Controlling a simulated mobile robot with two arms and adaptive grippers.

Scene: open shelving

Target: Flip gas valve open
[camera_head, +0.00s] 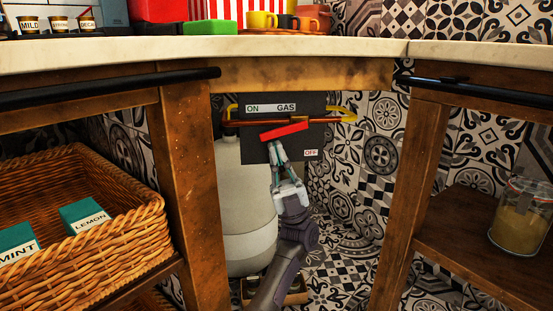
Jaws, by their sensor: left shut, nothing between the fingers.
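The gas valve has a red lever handle (284,131) in front of a dark panel (308,141) under the counter. The lever lies nearly level, its right end a little higher than its left. The panel reads ON and GAS at the top left and OFF at the lower right. A copper pipe (330,119) with yellow ends runs across behind the lever. My left gripper (275,149) points up from below, its closed fingertips just under the lever's left part. I cannot tell whether they touch it. My right gripper is out of view.
A pale gas cylinder (245,200) stands behind, left of my arm. Wooden posts flank the opening on the left (190,190) and right (409,190). A wicker basket (110,235) with tea boxes is at left; a glass jar (520,215) stands on the right shelf.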

